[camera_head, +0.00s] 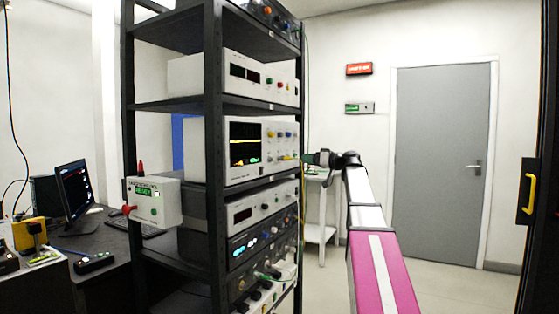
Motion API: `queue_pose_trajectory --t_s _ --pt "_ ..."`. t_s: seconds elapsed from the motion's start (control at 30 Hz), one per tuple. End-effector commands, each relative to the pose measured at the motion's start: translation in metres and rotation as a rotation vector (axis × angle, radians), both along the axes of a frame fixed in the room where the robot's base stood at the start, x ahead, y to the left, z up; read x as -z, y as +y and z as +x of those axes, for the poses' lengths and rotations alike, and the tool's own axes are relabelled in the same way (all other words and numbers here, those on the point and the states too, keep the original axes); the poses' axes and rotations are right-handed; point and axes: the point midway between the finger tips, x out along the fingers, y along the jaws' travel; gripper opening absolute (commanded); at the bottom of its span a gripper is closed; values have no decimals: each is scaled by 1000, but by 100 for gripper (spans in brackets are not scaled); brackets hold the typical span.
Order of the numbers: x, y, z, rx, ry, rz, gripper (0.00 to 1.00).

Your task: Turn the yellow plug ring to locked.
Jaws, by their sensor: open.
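My arm reaches up from the bottom right to beside the rack. My gripper (310,158) is open, small and seen from behind at the right edge of the rack, level with the oscilloscope. Its fingertips are too small to make out clearly, and I cannot tell whether they touch anything. I cannot make out the yellow plug ring for certain. A small yellow-green spot shows near the fingertips, but it is too small to identify.
The black rack (213,150) holds several instruments, including the oscilloscope (212,150). A white box (167,203) with a green display juts from its left side. A white side table (318,233) stands behind my arm. Floor shows before the grey door (440,160).

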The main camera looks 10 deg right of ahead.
Motion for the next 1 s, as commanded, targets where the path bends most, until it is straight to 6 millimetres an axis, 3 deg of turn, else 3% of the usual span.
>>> queue_pose_trajectory --t_s 0.17,0.6,1.0 --pt "-3 10 8 -2 -6 3 50" --pt "-3 70 51 -2 -4 2 50" --pt "-2 87 63 0 -3 1 50"
